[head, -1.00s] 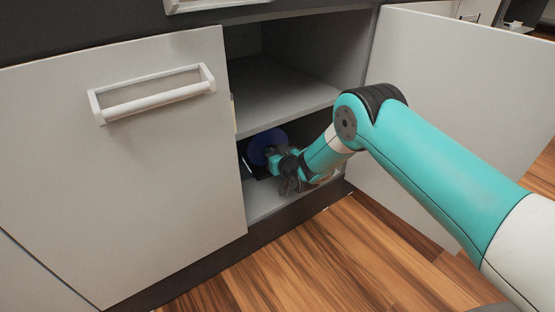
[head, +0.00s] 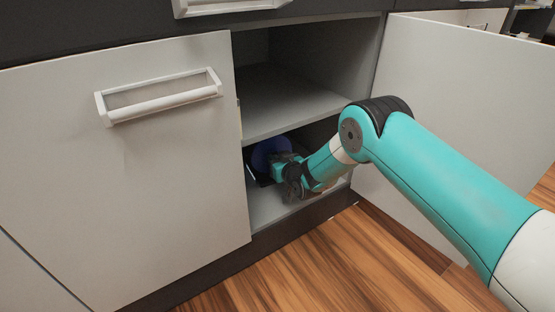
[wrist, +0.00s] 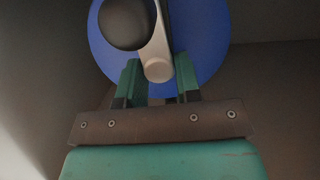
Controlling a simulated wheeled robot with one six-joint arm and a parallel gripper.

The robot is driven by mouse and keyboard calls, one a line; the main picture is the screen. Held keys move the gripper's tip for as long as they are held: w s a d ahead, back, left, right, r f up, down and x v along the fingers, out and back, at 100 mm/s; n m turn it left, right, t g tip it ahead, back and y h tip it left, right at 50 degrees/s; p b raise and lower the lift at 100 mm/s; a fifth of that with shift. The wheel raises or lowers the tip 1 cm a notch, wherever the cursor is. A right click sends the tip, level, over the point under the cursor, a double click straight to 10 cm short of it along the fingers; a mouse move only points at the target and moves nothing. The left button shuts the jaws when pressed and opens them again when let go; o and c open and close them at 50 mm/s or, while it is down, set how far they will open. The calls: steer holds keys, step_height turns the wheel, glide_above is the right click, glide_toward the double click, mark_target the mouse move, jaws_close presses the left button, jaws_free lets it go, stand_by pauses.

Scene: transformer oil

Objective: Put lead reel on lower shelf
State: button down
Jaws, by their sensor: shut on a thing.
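The blue lead reel (head: 264,153) is inside the cabinet's lower compartment, partly hidden by my gripper and the shelf above. In the wrist view the blue disc of the reel (wrist: 208,42) fills the top middle, with a dark knob and a grey metal crank arm in front of it. My gripper (wrist: 158,82) is shut on the reel, its two green fingers on either side of the grey crank end. In the head view my gripper (head: 284,170) reaches into the compartment. The lower shelf (head: 268,208) shows pale below it. I cannot tell whether the reel touches the shelf.
The middle shelf (head: 285,106) lies just above my wrist. A white door (head: 130,180) with a handle stands at the left, and an open door (head: 470,95) at the right behind my arm. The upper compartment looks empty. Wooden floor (head: 310,265) lies in front.

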steer(key=c, duration=0.8)
jaws_free()
steer(key=shift+o, duration=1.2)
steer(key=shift+s+f, duration=0.1)
steer(key=shift+f, duration=0.2)
steer(key=shift+o, duration=0.7)
steer(key=shift+r, duration=0.1)
